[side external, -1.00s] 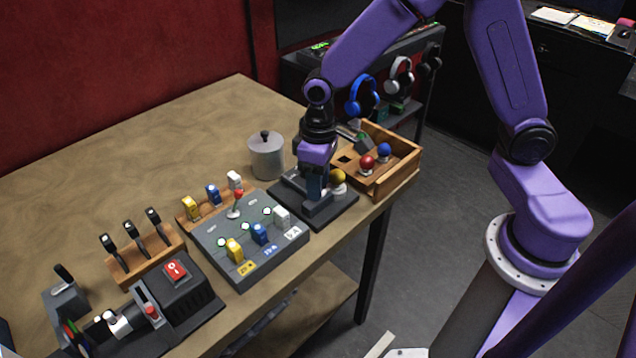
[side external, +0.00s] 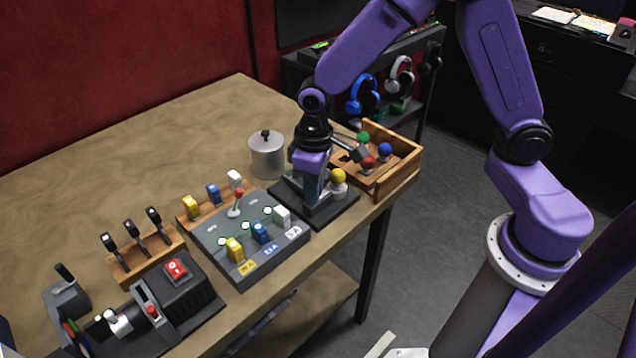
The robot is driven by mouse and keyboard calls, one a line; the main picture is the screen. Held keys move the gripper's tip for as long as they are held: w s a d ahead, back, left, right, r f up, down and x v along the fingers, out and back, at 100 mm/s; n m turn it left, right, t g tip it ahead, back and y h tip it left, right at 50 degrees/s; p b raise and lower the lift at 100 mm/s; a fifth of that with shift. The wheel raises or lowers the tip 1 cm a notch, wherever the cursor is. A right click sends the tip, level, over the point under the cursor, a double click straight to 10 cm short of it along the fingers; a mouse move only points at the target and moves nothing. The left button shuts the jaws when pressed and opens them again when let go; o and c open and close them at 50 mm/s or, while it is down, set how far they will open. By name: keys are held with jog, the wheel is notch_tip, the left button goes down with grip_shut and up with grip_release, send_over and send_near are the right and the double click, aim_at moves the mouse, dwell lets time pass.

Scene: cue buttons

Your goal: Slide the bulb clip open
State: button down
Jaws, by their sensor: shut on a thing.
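The bulb clip stands on a dark base plate (side external: 338,213) near the table's right edge, with a yellow bulb (side external: 338,176) in a white socket on its right side. My gripper (side external: 313,190) points down over the plate, just left of the yellow bulb. It is shut on the grey upright part of the bulb clip (side external: 318,207). The fingers hide much of that part, so its exact contact is hard to see. The bulb stands upright and apart from my fingers.
A wooden tray (side external: 398,176) with red, blue and green bulbs lies right behind the clip. A grey lidded pot (side external: 267,158) stands to the left. The table's back left is clear.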

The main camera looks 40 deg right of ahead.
jog(key=shift+a, duration=0.35)
jog(key=c, duration=1.1)
grip_release()
jog(key=shift+a, duration=0.1)
jog(key=shift+c, duration=0.2)
jog(key=shift+r, duration=0.15)
notch_tip(320, 180, up, 17)
jog(key=shift+w+d, duration=0.2)
jog(key=shift+d, duration=0.25)
jog(key=shift+r, duration=0.1)
jog(key=s+d+f+n, duration=0.2)
jog(key=s+d, duration=0.1)
jog(key=s, duration=0.4)
jog(key=s+d+f+n, duration=0.2)
jog(key=s+d, duration=0.1)
jog(key=s, duration=0.4)
jog(key=s+d+f+n, duration=0.3)
jog(key=s, duration=0.5)
jog(key=shift+d, duration=0.3)
